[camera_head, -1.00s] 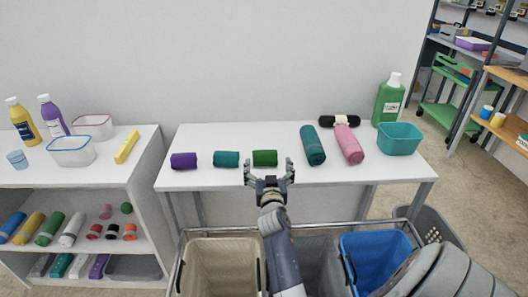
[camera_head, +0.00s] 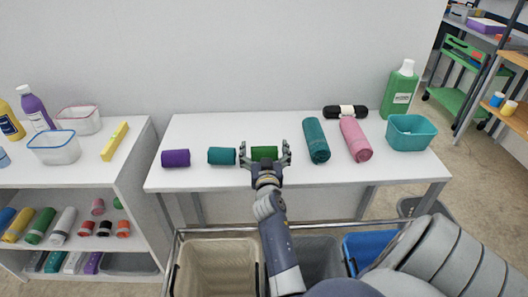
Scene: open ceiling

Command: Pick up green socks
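The green socks (camera_head: 264,152) are a small dark green roll lying on the white table (camera_head: 217,182). My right gripper (camera_head: 265,152) is open at the roll, one finger at each side of it in the picture. The palm hides the lower part of the roll. I cannot tell whether the fingers touch it. My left gripper is not in view.
A teal roll (camera_head: 221,156) lies close left of the gripper, with a purple roll (camera_head: 175,158) beyond. A long teal roll (camera_head: 316,141) and a pink roll (camera_head: 355,140) lie to the right. Bins (camera_head: 218,272) stand in front of the table.

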